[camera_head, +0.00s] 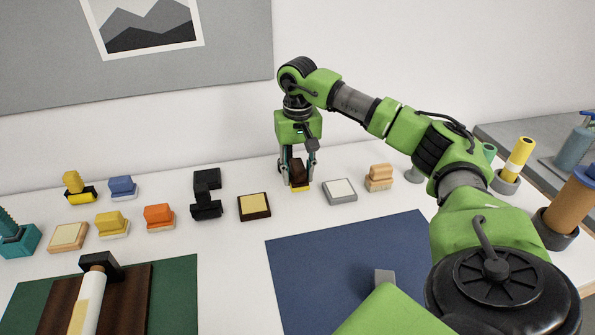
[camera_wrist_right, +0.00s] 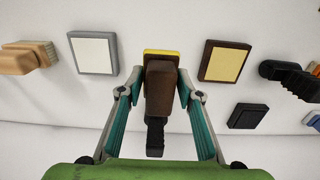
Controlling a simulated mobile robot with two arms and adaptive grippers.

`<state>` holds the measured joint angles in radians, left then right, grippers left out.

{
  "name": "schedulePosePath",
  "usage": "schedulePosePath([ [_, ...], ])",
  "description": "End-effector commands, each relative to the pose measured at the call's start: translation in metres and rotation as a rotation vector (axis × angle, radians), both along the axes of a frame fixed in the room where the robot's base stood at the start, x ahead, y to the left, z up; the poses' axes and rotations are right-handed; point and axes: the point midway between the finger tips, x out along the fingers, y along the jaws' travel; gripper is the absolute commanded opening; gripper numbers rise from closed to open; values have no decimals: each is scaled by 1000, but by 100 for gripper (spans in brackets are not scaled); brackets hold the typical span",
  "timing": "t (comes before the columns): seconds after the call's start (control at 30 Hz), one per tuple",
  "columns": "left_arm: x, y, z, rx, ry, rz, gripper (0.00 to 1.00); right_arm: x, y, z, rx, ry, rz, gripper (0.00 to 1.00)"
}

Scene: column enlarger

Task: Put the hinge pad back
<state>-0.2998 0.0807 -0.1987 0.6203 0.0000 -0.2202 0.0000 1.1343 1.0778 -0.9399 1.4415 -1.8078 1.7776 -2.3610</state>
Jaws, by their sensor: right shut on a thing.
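My right gripper (camera_head: 298,168) is shut on a dark brown block with a yellow base, which looks like the hinge pad (camera_head: 299,175). It is over the white table, between a brown-framed cream square (camera_head: 254,206) and a grey-framed white square (camera_head: 340,190). In the right wrist view the brown block (camera_wrist_right: 160,88) sits between the teal fingers (camera_wrist_right: 161,95), with its yellow edge at the far end and a black part (camera_wrist_right: 155,136) below it. I cannot tell whether its base touches the table.
Several coloured blocks, including an orange one (camera_head: 159,216) and a tan one (camera_head: 379,177), stand along the back of the table. A black piece (camera_head: 206,201) stands left of the cream square.

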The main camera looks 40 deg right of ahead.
Motion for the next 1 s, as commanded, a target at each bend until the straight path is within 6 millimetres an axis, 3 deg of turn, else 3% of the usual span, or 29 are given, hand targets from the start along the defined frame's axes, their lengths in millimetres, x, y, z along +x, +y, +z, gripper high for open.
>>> schedulePosePath([
  [0.5, 0, 0, -31, 0, 0, -1, 45, 0, 0, -49, 0, 1, 0, 2],
  [1.0, 0, -1, -33, -1, 0, -2, 45, 0, 0, -55, 0, 0, 0, 2],
])
